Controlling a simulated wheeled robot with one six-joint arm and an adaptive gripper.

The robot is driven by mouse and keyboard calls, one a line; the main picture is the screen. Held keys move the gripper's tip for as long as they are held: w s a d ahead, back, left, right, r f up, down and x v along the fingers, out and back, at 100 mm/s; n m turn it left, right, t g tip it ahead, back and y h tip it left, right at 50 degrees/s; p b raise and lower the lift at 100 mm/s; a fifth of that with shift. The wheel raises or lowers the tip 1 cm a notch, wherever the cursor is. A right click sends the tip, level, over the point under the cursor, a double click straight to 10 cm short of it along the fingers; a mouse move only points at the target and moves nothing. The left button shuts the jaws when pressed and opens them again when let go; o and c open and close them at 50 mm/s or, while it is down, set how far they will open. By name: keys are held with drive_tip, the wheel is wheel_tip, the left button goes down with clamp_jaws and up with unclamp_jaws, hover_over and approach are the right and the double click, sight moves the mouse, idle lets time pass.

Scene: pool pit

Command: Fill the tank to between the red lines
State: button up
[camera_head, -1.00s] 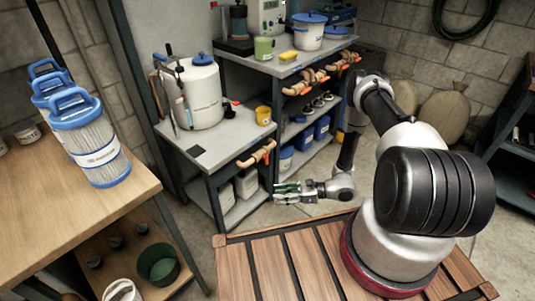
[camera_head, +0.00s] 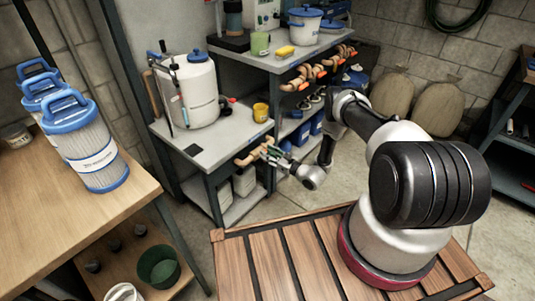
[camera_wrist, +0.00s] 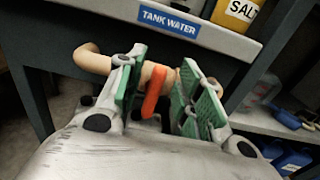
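The tank (camera_head: 190,92) is a white drum with a blue cap on the left bench; red lines on it are too small to make out. Below the bench edge is a tan pipe tap (camera_head: 245,160) with an orange lever (camera_wrist: 153,92), under a blue "TANK WATER" label (camera_wrist: 168,21). My gripper (camera_head: 270,152) is at this tap. In the wrist view my gripper (camera_wrist: 163,75) is open, its green-padded fingers on either side of the lever and pipe. A gap shows left of the lever; contact on the right is unclear.
A yellow salt tub (camera_wrist: 240,12) stands above the tap. More orange-handled taps (camera_head: 318,68) line the right bench's edge. Blue filter cartridges (camera_head: 85,140) stand on the wooden table (camera_head: 30,220) at left. Shelves below the benches hold tubs. The floor between is clear.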

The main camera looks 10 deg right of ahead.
drive_tip(key=shift+w+a, duration=0.25)
drive_tip(key=shift+w, duration=0.05)
clamp_jaws()
drive_tip(key=shift+s+a+n, duration=0.15)
drive_tip(key=shift+n, duration=0.55)
drive_tip(key=shift+s+a+f+n, duration=0.1)
drive_tip(key=shift+a+n, duration=0.05)
drive_tip(key=shift+n, duration=0.65)
drive_tip(key=shift+s+a+f+n, duration=0.1)
drive_tip(key=shift+s+a+n, duration=0.05)
drive_tip(key=shift+n, duration=0.65)
drive_tip(key=shift+s+a+f+n, duration=0.1)
drive_tip(key=shift+a+n, duration=0.05)
drive_tip(key=shift+n, duration=0.65)
unclamp_jaws()
